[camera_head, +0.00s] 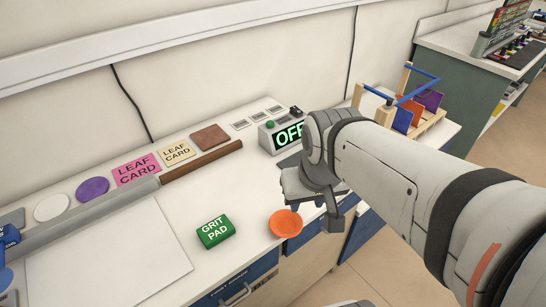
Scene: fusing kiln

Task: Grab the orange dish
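The orange dish (285,223) is a small round shallow dish. It lies on the white worktop near its front edge, right of the green grit pad. My gripper (322,212) is just right of the dish and seems to be above the worktop's front edge. One dark finger shows at its lower right. The other finger is mostly hidden by the gripper body, so its opening cannot be told. I see no contact with the dish.
A green grit pad (215,231) lies left of the dish. A control box (281,133) reading OFF stands behind. A wooden rack (411,115) with coloured sheets is at the back right. A white sheet (110,260) covers the left worktop.

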